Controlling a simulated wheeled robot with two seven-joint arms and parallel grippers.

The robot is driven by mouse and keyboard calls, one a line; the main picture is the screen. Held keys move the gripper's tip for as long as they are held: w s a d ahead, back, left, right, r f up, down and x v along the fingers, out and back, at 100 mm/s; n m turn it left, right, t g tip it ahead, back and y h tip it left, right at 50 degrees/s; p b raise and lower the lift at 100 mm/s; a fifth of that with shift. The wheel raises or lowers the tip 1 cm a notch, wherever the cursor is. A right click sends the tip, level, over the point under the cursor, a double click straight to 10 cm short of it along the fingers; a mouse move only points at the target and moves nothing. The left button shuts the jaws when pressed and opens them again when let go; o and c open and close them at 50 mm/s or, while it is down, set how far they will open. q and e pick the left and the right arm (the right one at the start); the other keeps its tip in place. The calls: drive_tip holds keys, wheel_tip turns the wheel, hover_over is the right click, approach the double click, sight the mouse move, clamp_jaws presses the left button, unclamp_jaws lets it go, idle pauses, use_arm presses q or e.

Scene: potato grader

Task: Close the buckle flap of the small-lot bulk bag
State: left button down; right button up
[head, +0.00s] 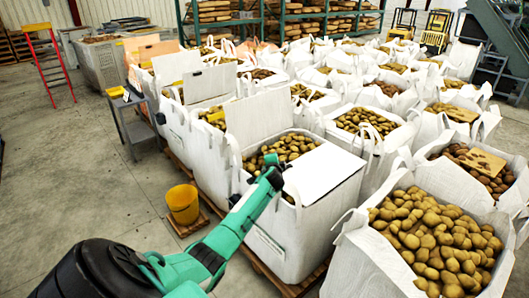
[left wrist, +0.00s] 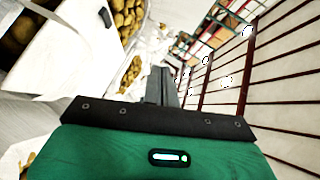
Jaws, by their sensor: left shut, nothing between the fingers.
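The bulk bag (head: 282,240) in front of me is white and full of potatoes (head: 285,148). One white flap (head: 325,172) lies nearly flat over the right front part of its opening. Another white panel (head: 258,118) stands up at its far left edge. My left gripper (head: 271,160) is over the potatoes at the left edge of the flat flap; its fingers look shut and empty. In the left wrist view the fingers (left wrist: 161,86) are together, and a white flap (left wrist: 85,55) with a small dark buckle piece (left wrist: 104,17) is to their left. I cannot tell whether they touch it. My right gripper is out of view.
Several other white potato bags stand close behind and to the right, one at the front right (head: 435,240). A yellow bucket (head: 183,204) stands left of the bag. A grey cart (head: 137,125) and a red ladder (head: 52,65) are farther left.

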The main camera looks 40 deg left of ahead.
use_arm(q)
drive_tip(key=s+r+b, duration=0.1)
drive_tip(key=s+r, duration=0.5)
drive_tip(key=shift+s+a, duration=0.3)
